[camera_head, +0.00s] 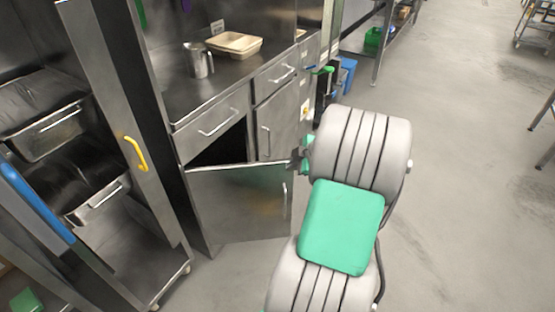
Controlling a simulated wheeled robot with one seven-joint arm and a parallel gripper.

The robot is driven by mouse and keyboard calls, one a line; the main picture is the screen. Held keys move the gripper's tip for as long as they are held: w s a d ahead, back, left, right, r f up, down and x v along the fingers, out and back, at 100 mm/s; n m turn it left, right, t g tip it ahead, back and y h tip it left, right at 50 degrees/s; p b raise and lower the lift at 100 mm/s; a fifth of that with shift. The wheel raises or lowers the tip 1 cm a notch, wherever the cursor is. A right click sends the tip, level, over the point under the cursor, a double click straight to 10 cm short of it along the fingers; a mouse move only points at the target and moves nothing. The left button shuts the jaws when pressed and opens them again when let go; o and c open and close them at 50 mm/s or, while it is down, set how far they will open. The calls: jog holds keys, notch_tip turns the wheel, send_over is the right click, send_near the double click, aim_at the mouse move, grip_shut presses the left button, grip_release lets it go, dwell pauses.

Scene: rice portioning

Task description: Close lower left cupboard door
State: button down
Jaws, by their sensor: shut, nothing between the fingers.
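The lower left cupboard door (238,208) is a steel panel standing open, swung out from the counter cabinet. Its left edge is by the tall cabinet and its free edge is at the right. A vertical handle (285,194) shows near that free edge. A dark opening into the cupboard (222,148) shows above the door. My gripper (297,158) is small and dark in the picture, at the end of my arm, by the upper right corner of the door. It looks shut and empty. I cannot tell whether it touches the door.
A closed door (277,122) is to the right, under drawers. A steel jug (198,60) and beige trays (234,44) stand on the counter. A tall cabinet door with a yellow handle (135,154) is at left.

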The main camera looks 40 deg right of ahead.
send_near(271, 169)
notch_tip(271, 169, down, 4)
jog(key=a, duration=0.3)
jog(key=shift+w+d, duration=1.1)
jog(key=shift+d, duration=0.05)
jog(key=shift+w+d, duration=0.15)
jog(key=shift+w, duration=0.15)
